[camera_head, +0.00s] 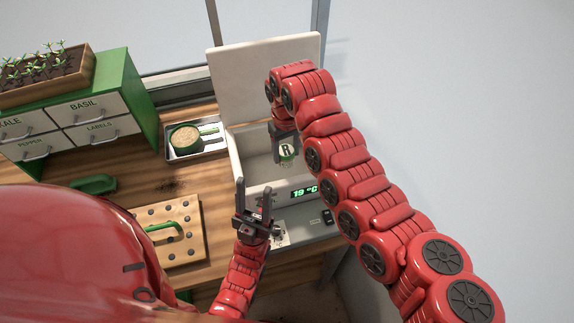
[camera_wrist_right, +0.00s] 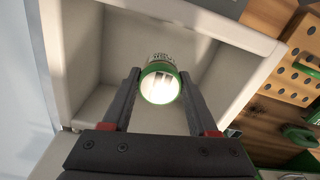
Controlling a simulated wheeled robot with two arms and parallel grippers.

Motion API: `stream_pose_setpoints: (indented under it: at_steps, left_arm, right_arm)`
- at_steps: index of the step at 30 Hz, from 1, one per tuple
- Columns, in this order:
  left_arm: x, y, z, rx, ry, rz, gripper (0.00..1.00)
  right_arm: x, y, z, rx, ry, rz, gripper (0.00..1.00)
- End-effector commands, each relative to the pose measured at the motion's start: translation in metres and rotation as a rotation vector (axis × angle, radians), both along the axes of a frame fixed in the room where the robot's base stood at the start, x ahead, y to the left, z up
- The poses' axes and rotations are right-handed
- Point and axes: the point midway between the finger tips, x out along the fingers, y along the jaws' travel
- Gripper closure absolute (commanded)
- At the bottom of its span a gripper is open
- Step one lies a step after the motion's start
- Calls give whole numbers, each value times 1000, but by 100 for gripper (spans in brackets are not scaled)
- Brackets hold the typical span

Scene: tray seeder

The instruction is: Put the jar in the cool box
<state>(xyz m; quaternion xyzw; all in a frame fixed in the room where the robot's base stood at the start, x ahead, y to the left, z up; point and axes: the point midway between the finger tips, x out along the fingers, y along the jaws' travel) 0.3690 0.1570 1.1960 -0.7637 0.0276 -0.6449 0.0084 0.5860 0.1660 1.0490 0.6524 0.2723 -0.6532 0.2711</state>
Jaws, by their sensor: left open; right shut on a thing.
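The jar (camera_wrist_right: 160,84) has a green lid rim and shows between the fingers of my right gripper (camera_wrist_right: 161,88) in the right wrist view. In the head view the jar (camera_head: 286,152) is a small pale shape with a green "R" label. My right gripper (camera_head: 285,132) is shut on it from above, over the inside of the open cool box (camera_head: 235,158). The box's white walls surround the jar in the wrist view; whether it touches the floor I cannot tell. My left gripper (camera_head: 254,200) is open and empty, its fingers pointing up at the box's front left.
The cool box lid (camera_head: 262,75) stands raised at the back. A "19 °C" display (camera_head: 304,191) is on the box front. A metal tray (camera_head: 212,150) with a round brown-topped pot is to the left. A pegged wooden board (camera_head: 190,215) and green drawers (camera_head: 125,75) stand further left.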

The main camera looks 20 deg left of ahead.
Motion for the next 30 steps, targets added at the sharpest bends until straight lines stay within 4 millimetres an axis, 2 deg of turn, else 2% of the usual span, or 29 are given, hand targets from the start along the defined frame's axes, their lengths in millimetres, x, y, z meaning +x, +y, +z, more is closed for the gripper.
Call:
stream_pose_setpoints:
  at_steps: [5,12,17,21,30]
  left_arm:
    - [0,0,-1,0,0,0,50]
    - [0,0,-8,0,0,0,50]
    - [0,0,-13,0,0,0,50]
    - [0,0,-23,0,0,0,50]
    - [0,0,-22,0,0,0,50]
  right_arm:
    - [-1,0,-22,-2,2,1,99]
    - [-2,-1,-69,-5,4,2,99]
    - [0,0,-85,-1,-1,1,99]
    - [-2,-1,-108,-5,2,3,99]
    - [-1,0,-109,-1,0,2,99]
